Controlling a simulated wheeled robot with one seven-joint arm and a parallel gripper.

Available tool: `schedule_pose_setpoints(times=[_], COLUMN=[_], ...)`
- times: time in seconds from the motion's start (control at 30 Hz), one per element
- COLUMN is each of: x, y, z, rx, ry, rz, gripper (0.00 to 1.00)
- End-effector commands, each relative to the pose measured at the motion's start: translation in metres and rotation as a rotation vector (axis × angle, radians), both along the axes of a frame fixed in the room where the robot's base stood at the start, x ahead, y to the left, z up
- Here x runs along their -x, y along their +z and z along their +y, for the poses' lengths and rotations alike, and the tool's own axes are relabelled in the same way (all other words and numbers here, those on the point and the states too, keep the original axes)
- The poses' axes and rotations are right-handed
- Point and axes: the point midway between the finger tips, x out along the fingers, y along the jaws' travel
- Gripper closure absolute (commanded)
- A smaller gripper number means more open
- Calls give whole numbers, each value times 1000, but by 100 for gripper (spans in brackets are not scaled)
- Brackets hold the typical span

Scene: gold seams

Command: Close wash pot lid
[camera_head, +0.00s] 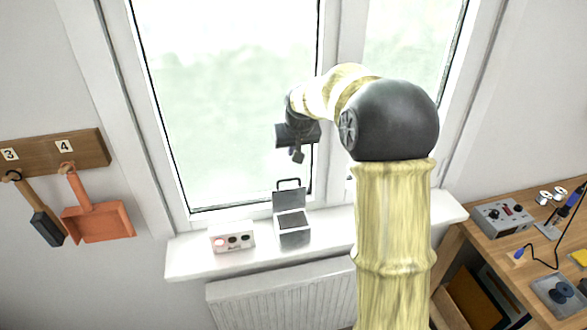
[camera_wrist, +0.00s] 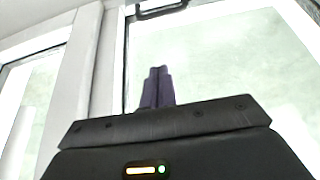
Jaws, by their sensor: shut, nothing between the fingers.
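The wash pot (camera_head: 292,230) is a small grey box on the windowsill. Its lid (camera_head: 289,198) stands up open at the back, with a dark loop handle on top. My gripper (camera_head: 298,156) is above the pot, in front of the window, apart from the lid. In the wrist view the two dark fingers of my gripper (camera_wrist: 157,74) are together with nothing between them. A dark bar (camera_wrist: 160,8) at the top edge of that view looks like the lid handle; the rest is cut off.
A white box with round buttons (camera_head: 232,237) stands on the sill (camera_head: 330,234) left of the pot. A radiator (camera_head: 283,295) is below. A workbench (camera_head: 508,250) with tools is at the right; a brush and an orange dustpan (camera_head: 100,220) hang at the left.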

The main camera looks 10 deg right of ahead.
Motion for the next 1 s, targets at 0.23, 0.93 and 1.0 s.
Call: schedule_pose_setpoints(times=[0.23, 0.93, 1.0], x=[-20, 6, 7], y=[-37, -68, -68], z=[1, 0, 0], rx=[-1, 1, 1], ry=[0, 0, 0], rz=[4, 1, 1], gripper=[100, 100, 100])
